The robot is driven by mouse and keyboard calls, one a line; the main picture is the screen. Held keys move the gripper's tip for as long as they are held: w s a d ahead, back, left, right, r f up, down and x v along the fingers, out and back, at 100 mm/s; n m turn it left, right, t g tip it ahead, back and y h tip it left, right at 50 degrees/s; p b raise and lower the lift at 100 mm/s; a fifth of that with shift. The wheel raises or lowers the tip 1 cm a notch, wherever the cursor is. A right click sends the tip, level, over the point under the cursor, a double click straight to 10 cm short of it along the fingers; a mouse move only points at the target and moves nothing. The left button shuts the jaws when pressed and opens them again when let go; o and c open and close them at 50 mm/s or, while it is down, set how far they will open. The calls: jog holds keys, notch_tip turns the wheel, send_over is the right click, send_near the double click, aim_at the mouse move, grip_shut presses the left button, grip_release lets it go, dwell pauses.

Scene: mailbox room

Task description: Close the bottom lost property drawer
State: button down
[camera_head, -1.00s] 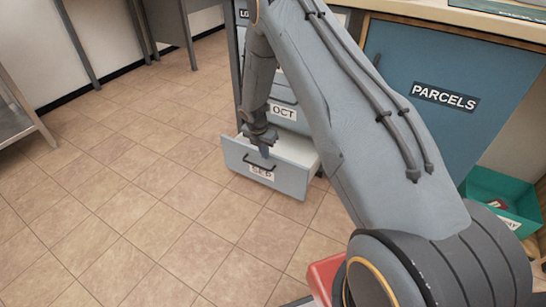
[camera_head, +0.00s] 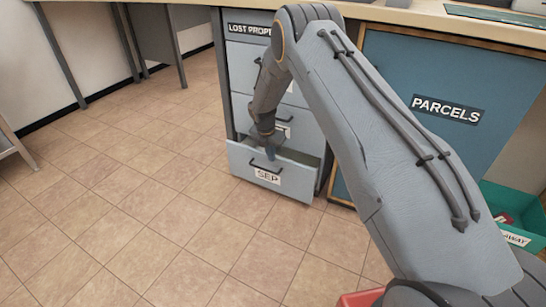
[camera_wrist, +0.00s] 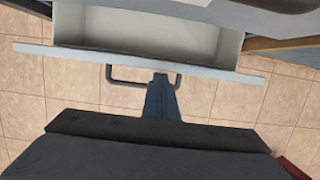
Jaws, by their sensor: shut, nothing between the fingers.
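The bottom lost property drawer (camera_head: 240,163), labelled SEP, is partly open in the head view, its front standing a little out from the cabinet. In the wrist view I look down on its front panel's top edge (camera_wrist: 220,72) and its pale empty-looking inside (camera_wrist: 150,35). My gripper (camera_head: 271,153) is shut and empty, pointing down at the drawer front.
The cabinet (camera_head: 229,80) has more drawers above, which look shut. A blue PARCELS door (camera_head: 440,75) stands to the right, with a green bin (camera_head: 510,205) on the floor near it. The tiled floor (camera_head: 130,220) in front and to the left is clear.

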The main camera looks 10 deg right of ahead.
jog(key=s+a+r+p, duration=0.4)
jog(key=s+r+p, duration=0.1)
jog(key=r, duration=0.5)
jog(key=t+h+b, duration=0.1)
jog(key=b, duration=0.5)
send_near(264, 156)
jog(key=s+f, duration=0.4)
jog(key=f, duration=0.1)
jog(key=w, duration=0.1)
jog(key=w+d+f+b, duration=0.1)
jog(key=shift+w+d, duration=0.65)
jog(key=shift+w, duration=0.15)
